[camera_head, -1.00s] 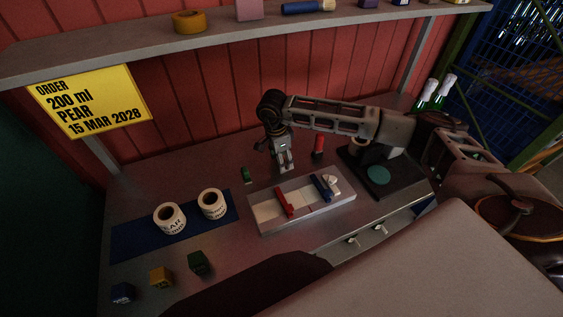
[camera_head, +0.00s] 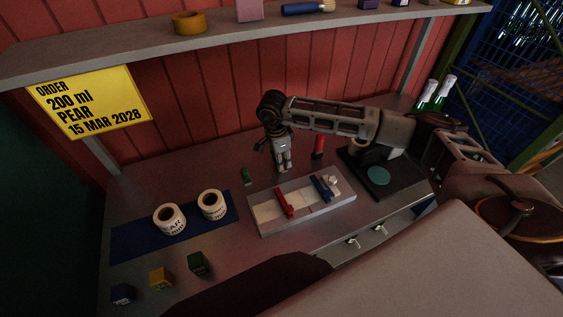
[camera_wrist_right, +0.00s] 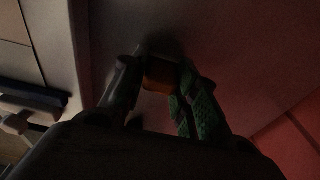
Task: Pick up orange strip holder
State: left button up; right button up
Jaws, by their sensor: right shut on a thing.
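The orange strip holder (camera_wrist_right: 160,74) shows in the right wrist view as a small orange block between the fingertips of my right gripper (camera_wrist_right: 158,80). The fingers are closed on its two sides. In the head view my right gripper (camera_head: 284,168) points down at the table just behind the grey tray, and it hides the orange holder there. I cannot tell whether the holder touches the table. My left gripper is not in view.
The grey tray (camera_head: 330,208) with red and blue clamps is in front of the gripper. A green piece (camera_head: 246,175) stands to its left and a red item (camera_head: 318,147) to its right. Two label rolls (camera_head: 170,218) (camera_head: 211,203) sit on a blue mat. A shelf (camera_head: 140,48) runs above.

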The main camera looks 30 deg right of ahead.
jog(key=shift+r, duration=0.1)
notch_tip(320, 180, up, 9)
jog(key=shift+r+b, duration=0.1)
jog(key=shift+b, duration=0.65)
jog(key=shift+r, duration=0.3)
